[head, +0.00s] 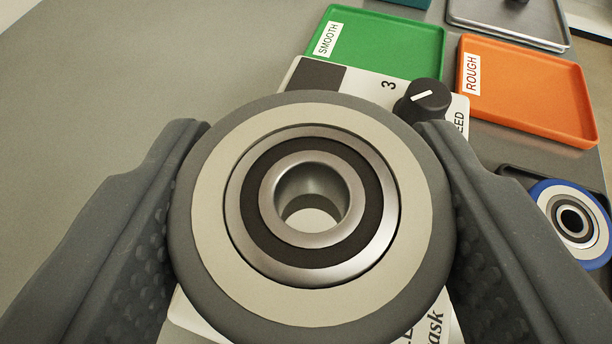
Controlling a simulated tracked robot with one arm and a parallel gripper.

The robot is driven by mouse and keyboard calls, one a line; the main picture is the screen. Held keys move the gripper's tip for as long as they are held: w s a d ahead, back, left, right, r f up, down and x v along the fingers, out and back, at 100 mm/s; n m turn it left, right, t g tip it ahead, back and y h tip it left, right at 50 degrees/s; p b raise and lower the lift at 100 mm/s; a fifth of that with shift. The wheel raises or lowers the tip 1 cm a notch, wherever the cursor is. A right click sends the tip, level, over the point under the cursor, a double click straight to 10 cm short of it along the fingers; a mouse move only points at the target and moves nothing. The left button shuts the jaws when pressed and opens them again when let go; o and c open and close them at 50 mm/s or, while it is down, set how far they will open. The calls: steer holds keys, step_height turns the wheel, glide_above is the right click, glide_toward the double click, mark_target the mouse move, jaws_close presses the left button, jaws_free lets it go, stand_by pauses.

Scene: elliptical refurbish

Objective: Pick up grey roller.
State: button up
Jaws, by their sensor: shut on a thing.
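The grey roller (210,240) fills the middle of the head view. It has a dark grey outer tread, a pale ring and a metal bearing with a round hole through its centre. My gripper (312,200) is shut on the roller, with one dark padded finger against its left side and one against its right. The roller's flat face is turned toward the camera. It hides much of a white panel (362,84) behind it. I cannot tell how far the roller is from that panel.
A black knob (424,101) stands on the panel, just behind the right finger. A green tray (388,48) labelled SMOOTH and an orange tray (527,92) labelled ROUGH lie beyond, both empty. A blue roller (588,255) sits in a dark holder at right. The grey table (120,90) is clear at left.

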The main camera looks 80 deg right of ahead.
steer(key=s+a+b, duration=0.2)
steer(key=s+b, duration=0.1)
steer(key=s, duration=0.5)
steer(key=s+a+r+b, duration=0.1)
steer(key=s+b, duration=0.3)
steer(key=s, duration=0.5)
steer(key=shift+s+a, duration=0.15)
steer(key=shift+a, duration=0.4)
